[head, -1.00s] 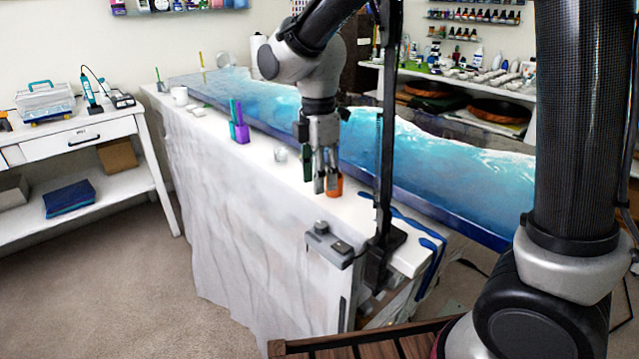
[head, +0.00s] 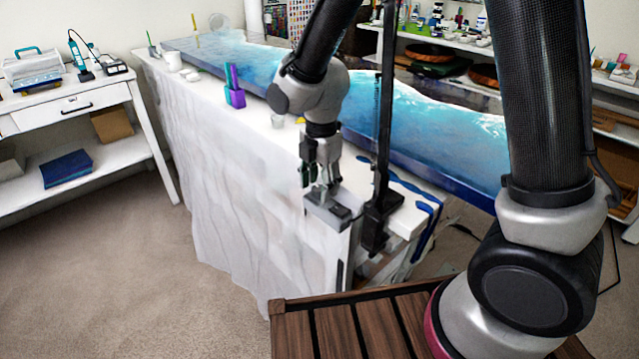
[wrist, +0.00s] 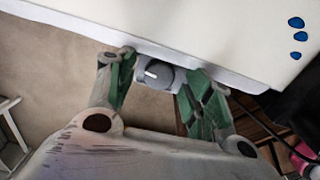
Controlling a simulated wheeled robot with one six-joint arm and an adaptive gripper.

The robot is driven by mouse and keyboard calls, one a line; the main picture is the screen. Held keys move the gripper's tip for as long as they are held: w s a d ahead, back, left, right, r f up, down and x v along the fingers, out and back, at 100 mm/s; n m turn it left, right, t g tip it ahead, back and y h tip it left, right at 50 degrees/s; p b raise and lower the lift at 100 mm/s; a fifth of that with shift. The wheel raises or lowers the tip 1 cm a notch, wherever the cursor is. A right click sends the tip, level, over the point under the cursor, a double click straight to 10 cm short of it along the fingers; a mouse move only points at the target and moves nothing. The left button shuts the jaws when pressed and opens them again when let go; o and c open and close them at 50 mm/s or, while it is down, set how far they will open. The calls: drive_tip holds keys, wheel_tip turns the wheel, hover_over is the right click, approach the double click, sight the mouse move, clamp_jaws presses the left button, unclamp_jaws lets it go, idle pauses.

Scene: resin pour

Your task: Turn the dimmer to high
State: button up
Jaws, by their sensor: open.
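The dimmer is a grey box (head: 328,212) fixed at the near edge of the white-draped table. In the wrist view its round grey knob (wrist: 152,74) shows a white pointer mark and sits between my fingers. My gripper (head: 322,190) is over the dimmer box in the head view, pointing down. In the wrist view my gripper (wrist: 155,75) is open, with a green-padded finger on each side of the knob. I cannot tell whether either finger touches it. In the head view the gripper hides part of the box.
A black stand (head: 380,215) rises from the table close to the right of the dimmer. A blue resin slab (head: 400,125) lies along the table. Purple and teal holders (head: 235,95) and small cups stand farther left. Wooden slats (head: 345,330) lie in front. Open carpet is at left.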

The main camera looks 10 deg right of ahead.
drive_tip(key=shift+f, duration=0.25)
drive_tip(key=shift+c, duration=0.3)
drive_tip(key=c, duration=1)
drive_tip(key=shift+o, duration=0.2)
drive_tip(key=shift+m, duration=0.8)
drive_tip(key=o, duration=1)
drive_tip(key=shift+r, duration=0.1)
